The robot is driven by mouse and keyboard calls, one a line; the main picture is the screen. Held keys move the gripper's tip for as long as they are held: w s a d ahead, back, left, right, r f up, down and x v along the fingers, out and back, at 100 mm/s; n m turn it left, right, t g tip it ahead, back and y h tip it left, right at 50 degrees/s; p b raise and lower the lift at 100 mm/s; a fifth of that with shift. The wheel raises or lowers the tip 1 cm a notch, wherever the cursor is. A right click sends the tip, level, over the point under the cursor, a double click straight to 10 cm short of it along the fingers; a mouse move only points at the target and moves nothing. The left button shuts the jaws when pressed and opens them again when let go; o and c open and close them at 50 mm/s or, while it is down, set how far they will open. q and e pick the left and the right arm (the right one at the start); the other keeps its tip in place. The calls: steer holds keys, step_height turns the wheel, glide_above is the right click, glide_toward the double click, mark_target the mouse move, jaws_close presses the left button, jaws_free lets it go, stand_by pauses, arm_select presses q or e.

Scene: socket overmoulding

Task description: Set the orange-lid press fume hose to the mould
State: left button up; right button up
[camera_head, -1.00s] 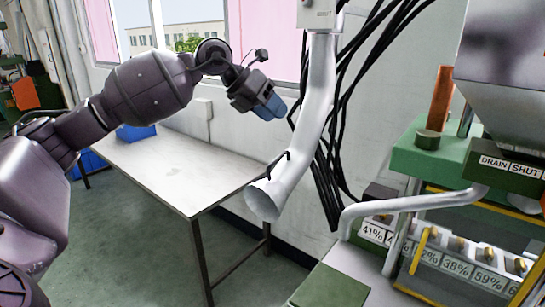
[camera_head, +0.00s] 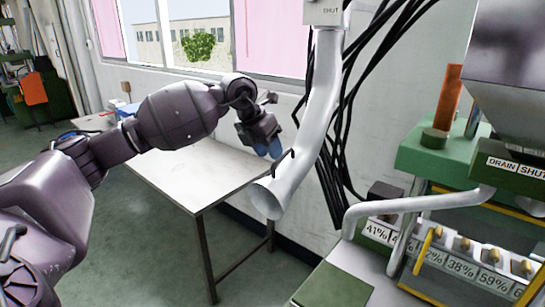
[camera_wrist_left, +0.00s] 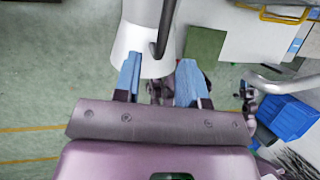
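The fume hose (camera_head: 318,105) is a pale grey duct that hangs down along the wall, with its wide open mouth (camera_head: 266,199) at the lower end. A thin black handle (camera_head: 283,163) stands off its side near the mouth. My left gripper (camera_head: 269,151) is just left of the hose, close to the handle. In the left wrist view its blue fingers (camera_wrist_left: 159,78) are spread apart, with the hose end (camera_wrist_left: 145,50) and the black handle (camera_wrist_left: 164,25) ahead of the gap. I cannot tell whether they touch. My right gripper is not clearly seen.
A green machine with an orange post (camera_head: 447,98) and percentage labels (camera_head: 461,268) stands at the right. A grey pipe (camera_head: 415,206) juts from it towards the hose.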

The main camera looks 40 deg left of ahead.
arm_select(q)
steer(key=shift+x, duration=1.4)
jaws_close()
